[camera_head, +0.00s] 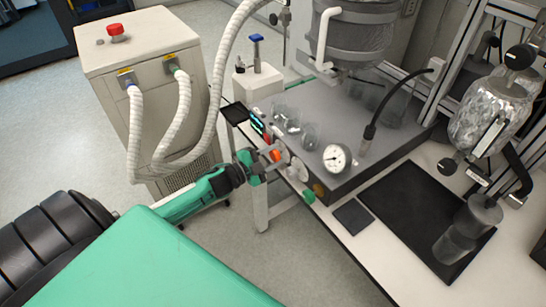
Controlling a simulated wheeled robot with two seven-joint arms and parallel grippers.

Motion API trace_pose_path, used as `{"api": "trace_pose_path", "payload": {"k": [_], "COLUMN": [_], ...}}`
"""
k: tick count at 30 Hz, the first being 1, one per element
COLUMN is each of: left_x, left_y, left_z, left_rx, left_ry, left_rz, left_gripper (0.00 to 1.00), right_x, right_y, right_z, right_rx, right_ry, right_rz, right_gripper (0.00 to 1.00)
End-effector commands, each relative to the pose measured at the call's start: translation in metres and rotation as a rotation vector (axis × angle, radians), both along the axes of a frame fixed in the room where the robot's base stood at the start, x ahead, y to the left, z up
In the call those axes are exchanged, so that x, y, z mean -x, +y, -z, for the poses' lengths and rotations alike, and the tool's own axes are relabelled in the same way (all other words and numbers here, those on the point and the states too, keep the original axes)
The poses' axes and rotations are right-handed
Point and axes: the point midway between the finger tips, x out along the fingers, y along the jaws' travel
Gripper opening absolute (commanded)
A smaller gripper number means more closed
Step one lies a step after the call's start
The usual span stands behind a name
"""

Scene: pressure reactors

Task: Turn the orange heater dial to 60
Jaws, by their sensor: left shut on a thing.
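The orange heater dial (276,155) is on the front face of the grey heater base (330,122), on the side facing me. It is small and partly covered by my gripper's fingers. My left gripper (273,160) reaches in from the left at the front of the base, with its fingers shut on the dial. The dial's scale and pointer are too small and hidden to read. My right gripper is not in view.
A round white gauge (337,157) stands on the base, right of the dial. A green knob (308,196) is on the lower front. A grey cabinet (150,90) with white hoses stands at left. A black mat (425,215) lies on the bench.

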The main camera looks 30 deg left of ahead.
Motion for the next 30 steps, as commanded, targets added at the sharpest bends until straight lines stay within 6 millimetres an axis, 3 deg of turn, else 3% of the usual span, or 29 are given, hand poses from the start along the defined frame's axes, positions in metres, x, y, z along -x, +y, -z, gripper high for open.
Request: {"api": "trace_pose_path", "payload": {"k": [16, 17, 18, 30], "left_x": [0.0003, 0.0003, 0.0003, 0.0048], "left_y": [-0.0002, -0.0002, -0.0002, 0.0017], "left_z": [0.0006, 0.0006, 0.0006, 0.0018], "left_rx": [-0.025, -0.025, -0.024, -0.025], "left_ry": [-0.01, -0.01, -0.009, -0.008], "left_rz": [0.001, 0.001, 0.001, 0.0], "left_gripper": [0.17, 0.41, 0.49, 0.49], "right_x": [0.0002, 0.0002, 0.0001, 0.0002], "right_y": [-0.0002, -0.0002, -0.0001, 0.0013], "right_z": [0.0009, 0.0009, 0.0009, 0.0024], "right_rx": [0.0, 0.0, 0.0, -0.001], "right_ry": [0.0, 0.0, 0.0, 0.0], "right_rz": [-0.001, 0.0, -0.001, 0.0], "right_gripper": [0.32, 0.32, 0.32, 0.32]}}
